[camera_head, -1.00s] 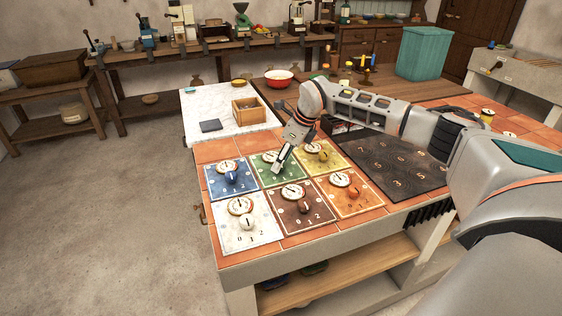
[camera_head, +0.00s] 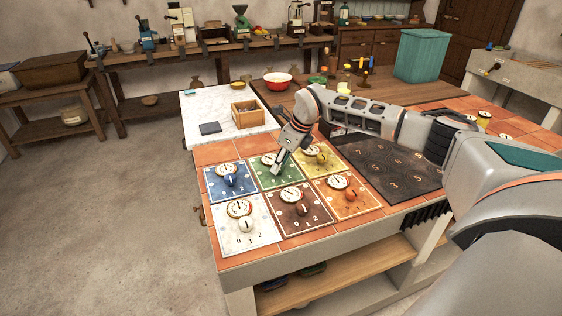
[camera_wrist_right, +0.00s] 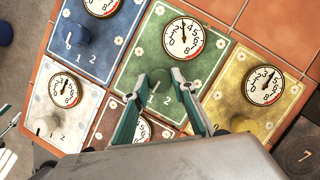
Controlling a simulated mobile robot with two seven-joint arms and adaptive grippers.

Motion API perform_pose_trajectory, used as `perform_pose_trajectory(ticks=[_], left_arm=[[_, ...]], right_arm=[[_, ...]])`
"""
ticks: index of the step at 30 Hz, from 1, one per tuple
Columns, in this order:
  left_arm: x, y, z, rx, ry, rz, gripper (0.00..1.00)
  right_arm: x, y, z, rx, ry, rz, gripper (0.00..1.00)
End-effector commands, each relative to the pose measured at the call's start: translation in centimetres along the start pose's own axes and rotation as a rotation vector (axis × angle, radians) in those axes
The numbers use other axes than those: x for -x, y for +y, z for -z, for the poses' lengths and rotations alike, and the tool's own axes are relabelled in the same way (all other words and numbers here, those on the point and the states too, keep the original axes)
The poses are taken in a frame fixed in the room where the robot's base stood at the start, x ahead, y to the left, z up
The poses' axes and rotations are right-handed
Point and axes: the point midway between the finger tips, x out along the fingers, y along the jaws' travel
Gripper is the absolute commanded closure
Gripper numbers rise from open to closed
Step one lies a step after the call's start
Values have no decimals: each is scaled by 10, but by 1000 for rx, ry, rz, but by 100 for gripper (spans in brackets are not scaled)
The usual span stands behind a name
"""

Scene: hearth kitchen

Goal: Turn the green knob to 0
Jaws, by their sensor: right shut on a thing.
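The green panel (camera_head: 260,180) lies in the back row, between the blue and yellow ones. It has a round dial (camera_wrist_right: 184,37) whose needle points up near the 4. The green knob (camera_wrist_right: 158,80) sits below the dial in the right wrist view. My right gripper (camera_wrist_right: 160,77) is shut on the green knob, one finger on each side. In the head view my right gripper (camera_head: 276,171) covers most of the knob. A 1 and a 2 show on the panel; the 0 is hidden behind a finger. I cannot tell the knob's exact setting.
The blue panel (camera_head: 213,187) and yellow panel (camera_head: 336,165) flank the green one. White (camera_head: 227,239), brown (camera_head: 289,229) and orange (camera_head: 342,209) panels lie in front. A dark numbered plate (camera_head: 385,183) is to the right. A wooden box (camera_head: 252,120) stands behind.

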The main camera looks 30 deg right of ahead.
Motion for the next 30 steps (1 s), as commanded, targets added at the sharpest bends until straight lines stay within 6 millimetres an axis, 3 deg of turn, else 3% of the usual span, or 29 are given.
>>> perform_pose_trajectory(ticks=[16, 30], left_arm=[[30, -3, 48, 9, 17, -5, 60], [36, -6, 62, 7, 24, -2, 60]], right_arm=[[2, 4, -2, -400, 1, 167, 96], [-1, 5, -1, -629, 3, 259, 96]])
